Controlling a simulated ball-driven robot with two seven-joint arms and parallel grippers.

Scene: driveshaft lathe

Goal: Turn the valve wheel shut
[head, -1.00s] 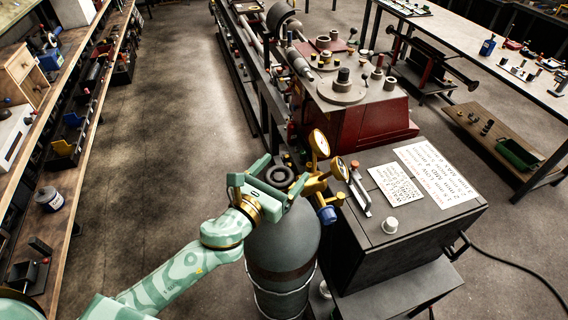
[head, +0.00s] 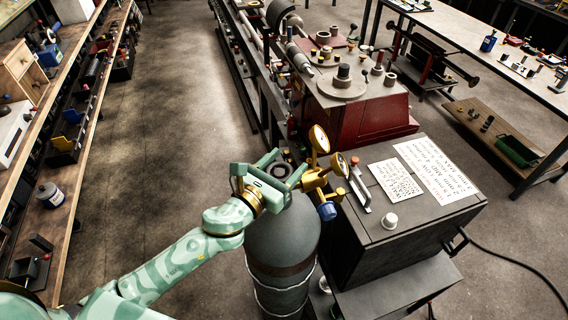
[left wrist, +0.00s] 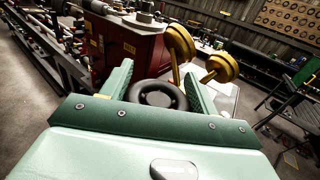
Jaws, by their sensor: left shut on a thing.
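The valve wheel (left wrist: 157,94) is a small dark ring on top of the grey gas cylinder (head: 281,242). In the head view the wheel (head: 281,171) is partly hidden by my left gripper (head: 283,168). In the left wrist view the two green fingers of that gripper (left wrist: 160,86) stand on either side of the wheel, shut on its rim. A brass regulator (head: 316,181) with two round gauges and a blue knob sits right beside the wheel. My right gripper is not in view.
A dark cabinet (head: 419,215) with paper sheets stands close on the right of the cylinder. A red lathe (head: 355,110) is behind. A long shelf (head: 84,120) with tools runs along the left. The floor between shelf and cylinder is clear.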

